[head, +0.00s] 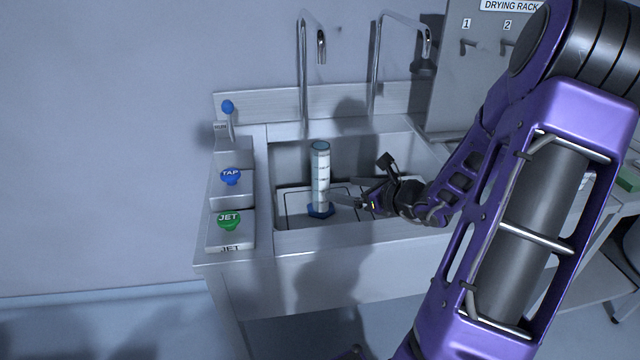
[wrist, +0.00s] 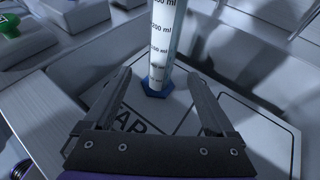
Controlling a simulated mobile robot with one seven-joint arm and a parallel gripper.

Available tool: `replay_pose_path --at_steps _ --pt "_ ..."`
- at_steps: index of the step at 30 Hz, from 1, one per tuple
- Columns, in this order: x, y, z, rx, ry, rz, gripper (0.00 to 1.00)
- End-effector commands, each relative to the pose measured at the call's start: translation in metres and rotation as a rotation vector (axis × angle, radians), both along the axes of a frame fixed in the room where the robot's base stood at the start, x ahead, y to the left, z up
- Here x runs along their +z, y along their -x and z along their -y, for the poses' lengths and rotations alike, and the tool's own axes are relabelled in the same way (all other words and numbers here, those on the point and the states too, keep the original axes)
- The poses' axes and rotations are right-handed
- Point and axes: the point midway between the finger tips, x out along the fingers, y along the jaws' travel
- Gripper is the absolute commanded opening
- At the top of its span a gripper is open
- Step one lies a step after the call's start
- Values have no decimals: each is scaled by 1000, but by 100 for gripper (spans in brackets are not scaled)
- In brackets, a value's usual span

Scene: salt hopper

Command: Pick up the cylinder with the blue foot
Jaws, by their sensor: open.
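The cylinder (head: 320,178) is a clear, tall, graduated tube with a blue hexagonal foot (head: 321,211). It stands upright in the sink basin. In the wrist view the cylinder (wrist: 164,40) shows its ml marks, and its blue foot (wrist: 157,88) rests on a grey panel with dark lines and partly hidden lettering. My gripper (head: 348,192) is open, low in the basin, just right of the cylinder. In the wrist view my gripper's fingers (wrist: 161,88) point toward the cylinder, which stands beyond or about level with their tips. I see no grip on it; whether a finger touches it I cannot tell.
The steel sink's walls (head: 258,185) surround the basin. Two tall taps (head: 304,70) rise behind it. A blue TAP knob (head: 230,176) and a green JET knob (head: 229,220) sit on the left ledge. A drying rack (head: 465,75) with pegs stands at back right.

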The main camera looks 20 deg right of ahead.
Motion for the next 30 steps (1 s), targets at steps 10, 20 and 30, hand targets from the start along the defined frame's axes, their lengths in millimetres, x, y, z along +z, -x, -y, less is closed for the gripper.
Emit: replay_pose_path --at_steps 10,20,30 --pt "-27 -60 -19 2 0 0 90" --pt "-37 -88 -26 3 -1 1 90" --pt "-48 -117 -33 2 2 -1 90"
